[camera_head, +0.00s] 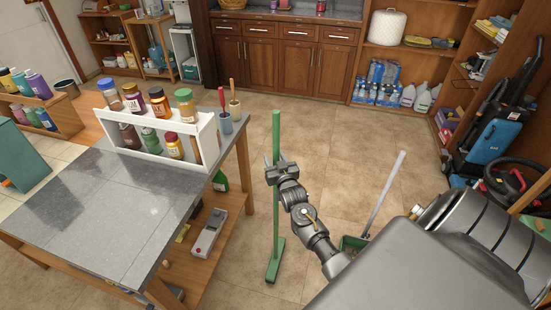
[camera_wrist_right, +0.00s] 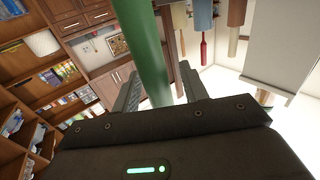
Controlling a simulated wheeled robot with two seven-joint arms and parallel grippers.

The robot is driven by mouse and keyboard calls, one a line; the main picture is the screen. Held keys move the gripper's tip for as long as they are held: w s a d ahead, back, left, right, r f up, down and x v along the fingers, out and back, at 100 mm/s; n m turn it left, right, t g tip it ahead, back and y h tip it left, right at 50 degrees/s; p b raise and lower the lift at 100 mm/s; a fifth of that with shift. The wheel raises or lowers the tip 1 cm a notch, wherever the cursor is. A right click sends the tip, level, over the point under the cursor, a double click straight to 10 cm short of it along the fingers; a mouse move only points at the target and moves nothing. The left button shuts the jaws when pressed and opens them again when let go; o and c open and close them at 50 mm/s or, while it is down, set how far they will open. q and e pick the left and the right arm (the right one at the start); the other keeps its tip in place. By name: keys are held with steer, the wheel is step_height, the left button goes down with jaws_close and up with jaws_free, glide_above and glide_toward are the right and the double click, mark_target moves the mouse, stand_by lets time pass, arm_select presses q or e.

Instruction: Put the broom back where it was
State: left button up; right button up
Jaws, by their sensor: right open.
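The broom (camera_head: 276,200) is green and stands upright on the tiled floor, its flat green head (camera_head: 275,262) at the bottom. My right gripper (camera_head: 279,166) is at the upper part of the broom's handle. In the right wrist view the green handle (camera_wrist_right: 148,55) passes between the two fingers of the right gripper (camera_wrist_right: 160,90), which are apart. I cannot tell whether a finger touches it. My left gripper does not show.
A table (camera_head: 110,215) with a white bottle rack (camera_head: 160,150) stands left of the broom. A dustpan with a pale handle (camera_head: 385,190) stands to the right, partly behind my arm. Cabinets (camera_head: 285,65) line the back. Open tiled floor lies between.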

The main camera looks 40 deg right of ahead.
steer(key=shift+r, duration=0.2)
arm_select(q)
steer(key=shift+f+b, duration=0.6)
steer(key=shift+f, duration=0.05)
arm_select(e)
steer(key=v, duration=1.2)
steer(key=shift+f, duration=0.2)
steer(key=s+a+f+n+g+y, duration=0.1)
steer(key=s+a+f+g+y, duration=0.2)
steer(key=f, duration=0.8)
steer(key=s+a+f+n+g, duration=0.2)
steer(key=s+a+f, duration=0.3)
steer(key=f, duration=0.7)
steer(key=s+a+f+n+g+y, duration=0.1)
steer(key=s+a+f+g+y, duration=0.3)
steer(key=f, duration=0.7)
steer(key=s+f+n+g, duration=0.1)
steer(key=s+f, duration=0.4)
steer(key=s, duration=0.5)
steer(key=s+a+f+g, duration=0.1)
steer(key=s+f+g, duration=0.2)
steer(key=s, duration=0.7)
steer(key=s+a+f+n+g, duration=0.1)
steer(key=s+f+g, duration=0.1)
steer(key=s+f, duration=0.5)
steer(key=s, duration=0.4)
steer(key=shift+a+n+g+h, duration=0.2)
steer(key=shift+n+g+h, duration=0.1)
steer(key=shift+g, duration=0.1)
